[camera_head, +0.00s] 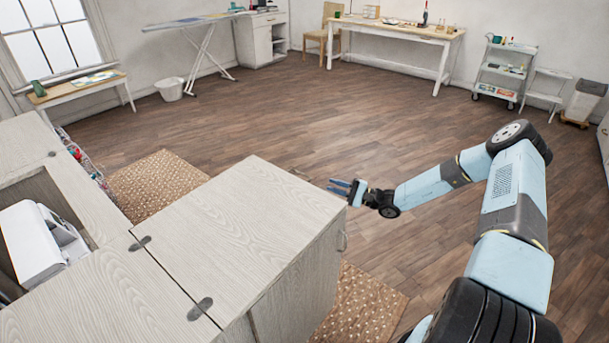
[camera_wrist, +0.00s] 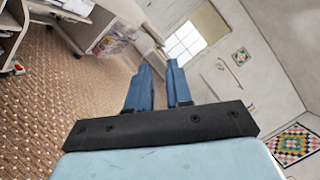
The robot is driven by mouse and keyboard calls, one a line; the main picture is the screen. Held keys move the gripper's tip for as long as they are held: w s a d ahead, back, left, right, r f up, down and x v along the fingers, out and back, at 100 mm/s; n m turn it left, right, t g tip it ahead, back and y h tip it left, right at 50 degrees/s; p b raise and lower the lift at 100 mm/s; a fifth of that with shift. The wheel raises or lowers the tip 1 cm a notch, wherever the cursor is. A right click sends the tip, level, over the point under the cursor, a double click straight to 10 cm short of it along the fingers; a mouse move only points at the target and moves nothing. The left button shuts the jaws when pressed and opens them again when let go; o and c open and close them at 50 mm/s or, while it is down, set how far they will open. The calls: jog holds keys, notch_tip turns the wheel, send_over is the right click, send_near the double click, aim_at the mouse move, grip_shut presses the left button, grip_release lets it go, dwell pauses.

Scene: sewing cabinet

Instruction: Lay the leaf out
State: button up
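The leaf (camera_head: 235,220) is a pale wood-grain panel in the head view. It looks flat and level with the cabinet top (camera_head: 95,305), joined to it along a seam by two dark hinges, a far one (camera_head: 140,243) and a near one (camera_head: 200,309). A pale panel with a small handle (camera_head: 345,241) stands below the leaf's right edge. My gripper (camera_head: 335,187) is just past the leaf's far right corner, apparently apart from it. In the wrist view, the two blue fingers (camera_wrist: 158,66) have an empty gap between them.
A white sewing machine (camera_head: 42,242) sits in the cabinet's recess. A brown dotted rug (camera_head: 360,308) lies under the cabinet and shows in the wrist view (camera_wrist: 60,105). Wooden floor (camera_head: 300,120) is open beyond; a worktable (camera_head: 400,32) and trolley (camera_head: 503,72) stand far back.

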aim_at(301, 173)
jog(key=shift+m+t, duration=0.4)
jog(key=x, duration=1.3)
jog(key=shift+w+a+f, duration=0.25)
jog(key=shift+w, duration=0.05)
jog(key=shift+c, duration=0.5)
grip_shut()
jog(key=shift+f, duration=0.1)
